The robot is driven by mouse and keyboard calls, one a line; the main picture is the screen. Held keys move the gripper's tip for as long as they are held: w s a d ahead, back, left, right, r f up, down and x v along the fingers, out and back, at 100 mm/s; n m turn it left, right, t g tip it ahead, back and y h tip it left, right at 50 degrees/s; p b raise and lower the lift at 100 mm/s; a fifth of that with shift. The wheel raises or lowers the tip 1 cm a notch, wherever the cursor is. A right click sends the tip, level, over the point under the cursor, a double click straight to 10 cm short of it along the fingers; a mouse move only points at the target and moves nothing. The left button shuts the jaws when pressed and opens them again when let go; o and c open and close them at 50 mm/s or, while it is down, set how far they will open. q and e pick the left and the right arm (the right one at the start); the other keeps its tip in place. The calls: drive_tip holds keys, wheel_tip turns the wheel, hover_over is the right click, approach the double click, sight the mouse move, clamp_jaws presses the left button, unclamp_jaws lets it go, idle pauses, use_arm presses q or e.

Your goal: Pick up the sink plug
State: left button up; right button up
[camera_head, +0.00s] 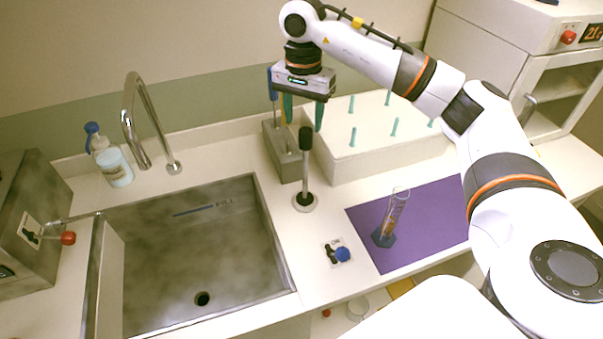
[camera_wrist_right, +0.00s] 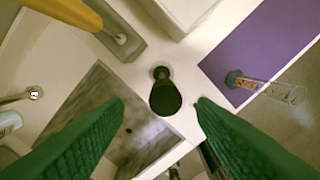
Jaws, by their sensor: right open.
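The sink plug (camera_head: 305,168) looks like a thin metal rod with a black knob on top, standing upright on a round base on the counter, right of the sink. In the right wrist view the black knob (camera_wrist_right: 165,98) shows from above, with part of the base behind it. My right gripper (camera_head: 304,122) is open, with green fingers pointing down over the plug. In its wrist view the fingertips (camera_wrist_right: 160,102) lie on either side of the knob, which appears between them. I cannot tell whether a finger touches it. My left gripper is out of view.
The empty sink (camera_head: 190,255) has a dark drain hole (camera_head: 202,299). A grey block (camera_head: 283,155) with upright tools stands close behind the plug. A white pegged box (camera_head: 365,145) is behind right. A graduated cylinder (camera_head: 391,219) stands on a purple mat (camera_head: 432,215). A curved faucet (camera_head: 133,115) rises behind the sink.

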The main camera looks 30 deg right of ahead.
sight(304, 131)
drive_tip(key=f, duration=0.3)
drive_tip(key=shift+s+f+p, duration=0.1)
drive_tip(key=shift+s+p, duration=0.1)
drive_tip(key=shift+p, duration=0.2)
drive_tip(key=f+p, duration=0.1)
drive_tip(key=f, duration=0.1)
drive_tip(key=f+p, duration=0.2)
drive_tip(key=shift+d+f, duration=0.2)
drive_tip(key=shift+f, duration=0.5)
drive_tip(key=shift+c, duration=0.7)
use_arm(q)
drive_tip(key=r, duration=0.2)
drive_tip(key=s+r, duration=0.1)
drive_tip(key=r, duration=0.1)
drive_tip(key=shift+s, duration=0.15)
use_arm(e)
clamp_jaws()
